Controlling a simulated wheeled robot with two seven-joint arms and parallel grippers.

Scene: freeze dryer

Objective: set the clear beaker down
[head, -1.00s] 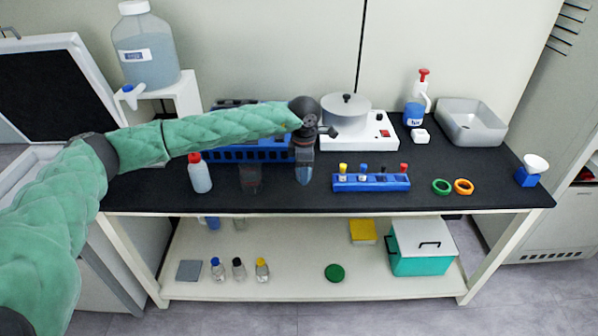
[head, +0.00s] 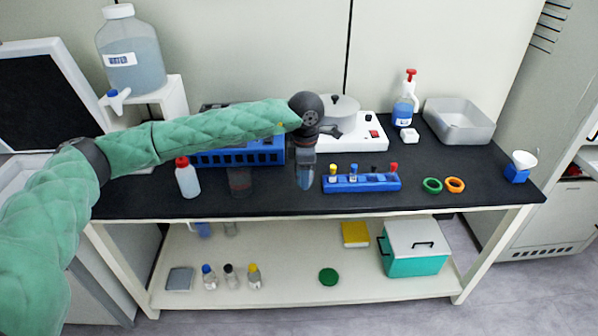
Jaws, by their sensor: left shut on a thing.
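My left gripper (head: 304,178) is over the black bench top (head: 285,204), just left of the blue vial rack (head: 361,184). It points down and is shut on a see-through, bluish-grey thing, which I take to be the clear beaker; its outline barely shows among the fingers. I cannot tell whether its bottom touches the bench. Another dim, see-through vessel (head: 239,181) stands on the bench to the left of the gripper. My right gripper is not in view.
A red-capped bottle (head: 187,178) and a long blue rack (head: 240,153) stand to the left. A white device with a round lid (head: 343,109) is behind the gripper. Green (head: 432,185) and orange (head: 454,185) rings lie to the right. Bare bench lies in front.

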